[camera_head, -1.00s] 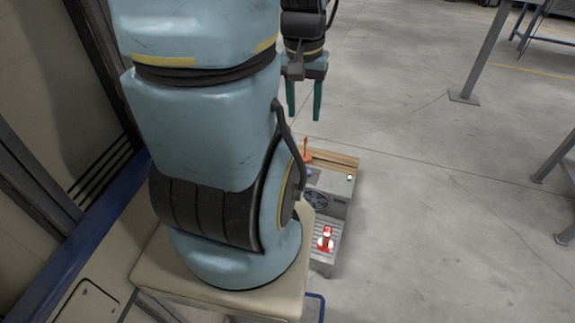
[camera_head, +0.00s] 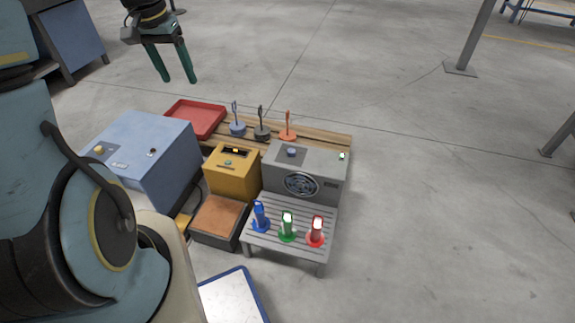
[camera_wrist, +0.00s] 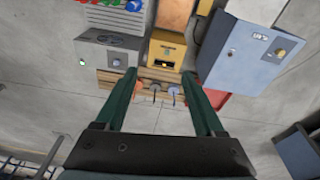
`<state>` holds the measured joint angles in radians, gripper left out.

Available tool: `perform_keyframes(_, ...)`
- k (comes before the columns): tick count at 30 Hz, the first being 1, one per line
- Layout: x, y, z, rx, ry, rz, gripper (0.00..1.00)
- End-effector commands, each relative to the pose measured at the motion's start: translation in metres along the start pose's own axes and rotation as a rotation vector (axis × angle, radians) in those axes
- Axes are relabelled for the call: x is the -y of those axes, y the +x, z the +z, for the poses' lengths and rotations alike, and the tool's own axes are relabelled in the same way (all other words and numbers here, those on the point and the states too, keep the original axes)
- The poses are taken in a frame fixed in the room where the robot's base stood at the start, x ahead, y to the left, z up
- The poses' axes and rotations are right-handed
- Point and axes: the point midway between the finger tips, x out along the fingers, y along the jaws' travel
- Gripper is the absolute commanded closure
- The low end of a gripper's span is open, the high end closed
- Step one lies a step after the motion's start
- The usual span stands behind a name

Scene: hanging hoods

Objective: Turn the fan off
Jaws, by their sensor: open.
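The fan (camera_head: 333,178) is a grey box with a round dark grille (camera_head: 302,184) on its front. A blue-grey knob (camera_head: 291,152) sits on its top, and a small lit lamp (camera_head: 342,156) is at its top right corner. In the wrist view the fan (camera_wrist: 100,50) is at upper left, its lamp glowing green (camera_wrist: 82,61). My gripper (camera_head: 179,79) is open and empty, fingers pointing down, left of and apart from the fan, beyond the wooden bench. Its two green fingers also show in the wrist view (camera_wrist: 158,74).
A yellow box (camera_head: 235,180) and a blue box (camera_head: 160,150) stand left of the fan. Blue, black and orange upright pieces (camera_head: 262,132) stand behind, beside a red tray (camera_head: 197,117). Blue, green and red items stand on a slatted rack (camera_head: 295,255) in front. Floor at right is clear.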

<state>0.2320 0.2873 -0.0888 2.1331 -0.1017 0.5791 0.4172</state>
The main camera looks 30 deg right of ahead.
Motion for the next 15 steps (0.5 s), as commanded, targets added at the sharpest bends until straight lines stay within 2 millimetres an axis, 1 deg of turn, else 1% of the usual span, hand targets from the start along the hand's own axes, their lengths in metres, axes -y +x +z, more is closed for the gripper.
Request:
perform_keyframes(1, -0.004, 0.039, -0.01, -0.005, 0.047, 0.012, 0.29)
perform_keyframes(3, -0.013, 0.066, -0.026, -0.01, 0.114, 0.03, 0.29)
perform_keyframes(5, -0.02, 0.089, -0.04, -0.017, 0.173, 0.046, 0.29)
perform_keyframes(6, -0.025, 0.104, -0.048, -0.021, 0.212, 0.057, 0.29)
perform_keyframes(8, -0.034, 0.128, -0.061, -0.028, 0.269, 0.073, 0.29)
perform_keyframes(9, -0.04, 0.143, -0.07, -0.033, 0.306, 0.084, 0.29)
perform_keyframes(14, -0.067, 0.205, -0.101, -0.058, 0.46, 0.131, 0.29)
perform_keyframes(15, -0.074, 0.221, -0.108, -0.066, 0.498, 0.143, 0.29)
